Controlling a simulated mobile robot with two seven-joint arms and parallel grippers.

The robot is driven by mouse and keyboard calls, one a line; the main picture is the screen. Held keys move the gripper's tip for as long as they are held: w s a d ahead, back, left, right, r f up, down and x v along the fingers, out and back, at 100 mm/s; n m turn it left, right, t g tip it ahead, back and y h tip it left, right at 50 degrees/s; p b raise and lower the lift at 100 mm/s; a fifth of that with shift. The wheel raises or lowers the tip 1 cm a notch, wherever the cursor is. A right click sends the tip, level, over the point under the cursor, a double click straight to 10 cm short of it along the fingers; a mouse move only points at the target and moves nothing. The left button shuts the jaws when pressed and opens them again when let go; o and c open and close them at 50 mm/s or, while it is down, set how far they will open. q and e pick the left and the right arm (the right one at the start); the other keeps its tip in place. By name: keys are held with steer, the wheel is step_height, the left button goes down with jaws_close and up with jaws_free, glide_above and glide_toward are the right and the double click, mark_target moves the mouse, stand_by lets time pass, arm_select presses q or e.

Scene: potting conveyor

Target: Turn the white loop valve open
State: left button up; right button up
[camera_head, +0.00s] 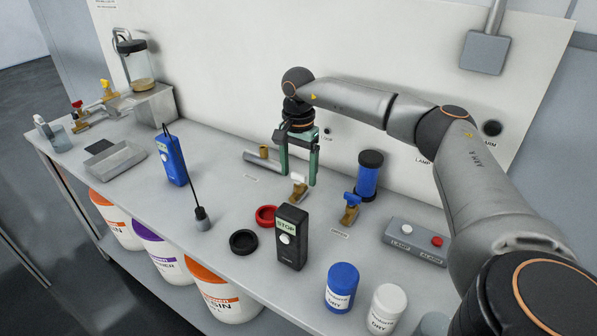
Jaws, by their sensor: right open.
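The white loop valve (299,181) is a small brass fitting with a white handle, standing on the bench near the middle. My right gripper (299,182) points down with its two green fingers apart, one on each side of the valve's upper part as seen here. I cannot tell whether a finger touches the handle. A grey pipe piece with a brass stub (263,153) lies just behind and left of the gripper. My left gripper is not in view.
A blue-handled valve (349,207) and a blue cylinder (369,176) stand to the right. A blue meter (172,160) stands left. Bench space between is clear.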

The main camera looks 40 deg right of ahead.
steer(key=shift+f, duration=0.1)
jaws_close()
stand_by(0.7)
